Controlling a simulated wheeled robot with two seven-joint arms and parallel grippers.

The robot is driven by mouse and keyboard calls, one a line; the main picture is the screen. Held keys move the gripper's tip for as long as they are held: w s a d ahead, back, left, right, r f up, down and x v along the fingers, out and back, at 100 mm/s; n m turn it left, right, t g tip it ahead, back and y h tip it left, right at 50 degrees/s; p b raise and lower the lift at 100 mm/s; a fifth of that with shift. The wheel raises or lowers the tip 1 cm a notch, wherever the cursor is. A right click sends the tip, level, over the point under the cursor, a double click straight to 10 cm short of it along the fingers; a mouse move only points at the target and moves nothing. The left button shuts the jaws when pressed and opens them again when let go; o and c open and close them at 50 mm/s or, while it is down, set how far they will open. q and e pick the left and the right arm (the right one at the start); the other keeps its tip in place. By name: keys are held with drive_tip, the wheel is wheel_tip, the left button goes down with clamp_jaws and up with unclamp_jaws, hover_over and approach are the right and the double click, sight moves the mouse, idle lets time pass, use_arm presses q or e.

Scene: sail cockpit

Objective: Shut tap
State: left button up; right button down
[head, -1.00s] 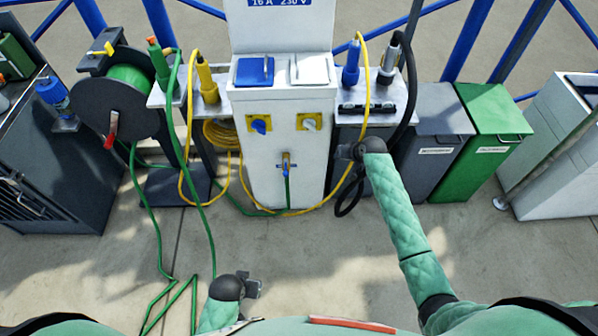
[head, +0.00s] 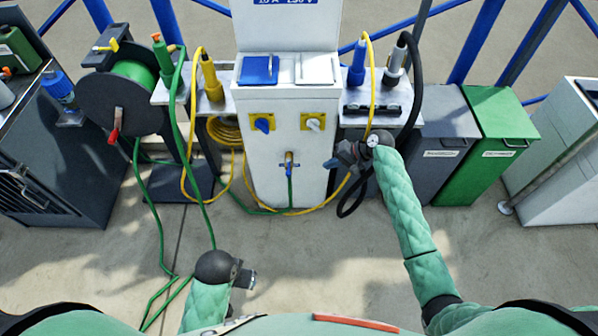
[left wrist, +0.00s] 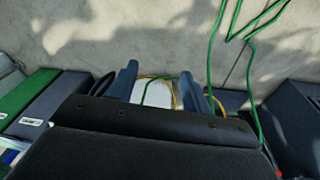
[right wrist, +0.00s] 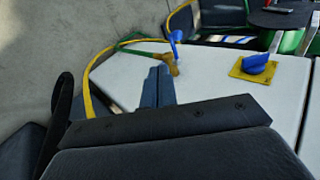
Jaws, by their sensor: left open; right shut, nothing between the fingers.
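The tap (head: 289,164) is a small brass fitting with a blue lever on the white pedestal's front, with a green hose hanging below it. In the right wrist view, the brass tap (right wrist: 173,66) and its blue lever (right wrist: 175,37) show just beyond my fingertips. My right gripper (head: 330,163) is shut and empty, to the right of the tap and apart from it in the head view. Its closed fingers also show in the right wrist view (right wrist: 158,80). My left gripper (head: 250,279) is open and empty, low over the floor; its spread fingers show in the left wrist view (left wrist: 158,85).
The pedestal (head: 288,100) has blue and white socket covers and two yellow-backed switches. A yellow cable (head: 248,195) and green hose loop on the floor. A hose reel (head: 118,100) stands left; grey and green bins (head: 496,150) stand right. Floor in front is mostly clear.

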use_arm(q)
drive_tip(key=shift+f, duration=0.1)
use_arm(e)
drive_tip(key=shift+a, duration=0.1)
use_arm(q)
wheel_tip(320, 180, down, 14)
drive_tip(key=p, duration=0.3)
drive_tip(key=shift+a+f, duration=0.2)
drive_tip(key=shift+a, duration=0.05)
use_arm(e)
approach(288, 167)
drive_tip(key=shift+s+a+f, duration=0.7)
drive_tip(key=shift+s+f, duration=0.15)
drive_tip(key=shift+s, duration=0.05)
drive_tip(key=shift+s+a+f, duration=0.65)
drive_tip(key=shift+s+f, duration=0.15)
drive_tip(key=shift+s, duration=0.15)
use_arm(q)
drive_tip(key=shift+p, duration=0.45)
use_arm(e)
drive_tip(key=shift+s+a, duration=0.1)
drive_tip(key=shift+a, duration=0.05)
